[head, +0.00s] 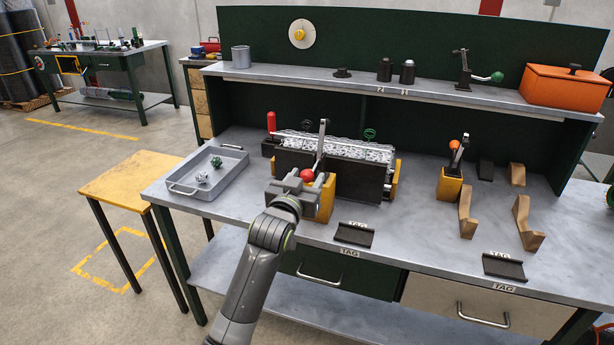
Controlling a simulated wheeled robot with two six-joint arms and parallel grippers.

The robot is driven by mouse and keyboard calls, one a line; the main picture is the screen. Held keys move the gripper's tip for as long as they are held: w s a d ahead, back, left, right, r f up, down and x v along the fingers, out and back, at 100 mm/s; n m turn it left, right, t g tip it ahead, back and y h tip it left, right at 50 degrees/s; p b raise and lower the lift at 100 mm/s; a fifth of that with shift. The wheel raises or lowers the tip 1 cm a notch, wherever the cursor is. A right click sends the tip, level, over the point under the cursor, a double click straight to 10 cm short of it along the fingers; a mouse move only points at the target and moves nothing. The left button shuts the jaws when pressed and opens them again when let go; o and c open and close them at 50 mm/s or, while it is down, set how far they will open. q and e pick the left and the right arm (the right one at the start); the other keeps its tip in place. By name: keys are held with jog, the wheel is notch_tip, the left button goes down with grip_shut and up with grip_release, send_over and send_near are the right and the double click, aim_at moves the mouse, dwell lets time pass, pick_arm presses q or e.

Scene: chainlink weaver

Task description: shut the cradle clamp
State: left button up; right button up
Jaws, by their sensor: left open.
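The cradle (355,180) is a long dark trough on the bench, with silvery chainlink mesh (345,149) lying along its top. At its front left is the cradle clamp, with a yellow block (327,197), an upright metal bar (322,139) and a red ball knob (307,175). My left gripper (303,184) is open at the red knob, with its jaws close around or beside it. I cannot tell whether they touch it. The gripper hides part of the clamp and the cradle's front left. My right gripper is not in view.
A grey tray (233,168) with small pieces stands left of the cradle. A red upright handle (271,122) rises at the cradle's left end. To the right are another yellow-based clamp (450,184), wooden brackets (467,215) and dark tag holders (354,234). A shelf (430,91) runs behind.

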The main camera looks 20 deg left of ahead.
pick_arm(q)
jog(key=shift+w, duration=0.5)
grip_shut()
